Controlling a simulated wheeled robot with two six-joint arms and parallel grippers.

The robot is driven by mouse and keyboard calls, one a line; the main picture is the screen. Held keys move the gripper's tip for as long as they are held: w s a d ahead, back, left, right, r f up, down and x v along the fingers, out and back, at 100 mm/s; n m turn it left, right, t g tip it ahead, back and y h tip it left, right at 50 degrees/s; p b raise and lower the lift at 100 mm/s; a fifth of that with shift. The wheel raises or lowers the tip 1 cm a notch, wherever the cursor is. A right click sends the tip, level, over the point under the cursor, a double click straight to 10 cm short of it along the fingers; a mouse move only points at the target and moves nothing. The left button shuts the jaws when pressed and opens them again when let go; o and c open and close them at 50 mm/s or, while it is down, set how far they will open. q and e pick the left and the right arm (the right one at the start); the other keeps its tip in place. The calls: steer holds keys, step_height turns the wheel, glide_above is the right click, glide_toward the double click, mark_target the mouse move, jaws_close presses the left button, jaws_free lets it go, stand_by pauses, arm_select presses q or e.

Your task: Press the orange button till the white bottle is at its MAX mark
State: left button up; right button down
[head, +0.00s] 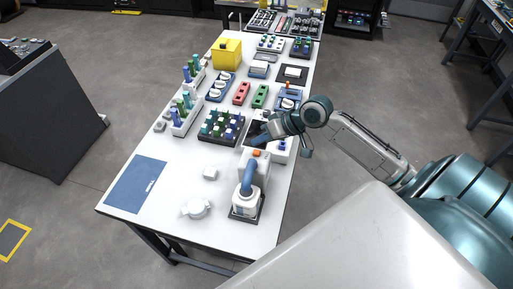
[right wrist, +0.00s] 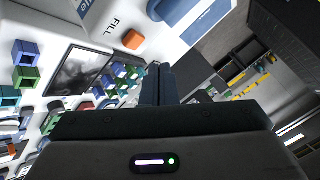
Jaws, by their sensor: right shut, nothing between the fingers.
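The orange button (head: 257,153) sits on top of the white dispenser (head: 262,169) near the front right of the table. In the right wrist view the button (right wrist: 132,39) shows beside the word FILL. The white bottle (head: 243,204) stands on the dispenser's dark base, under the blue spout (head: 248,177). Its MAX mark and liquid level are too small to tell. My right gripper (head: 256,140) is shut and empty, just behind the button in the head view. Its fingers (right wrist: 159,70) point past the button, apart from it. My left gripper is not in view.
A dark rack with coloured blocks (head: 221,127) stands left of my right gripper.

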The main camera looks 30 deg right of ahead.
step_height(320, 180, up, 3)
steer(key=shift+r+p, duration=0.1)
steer(key=shift+p, duration=1.05)
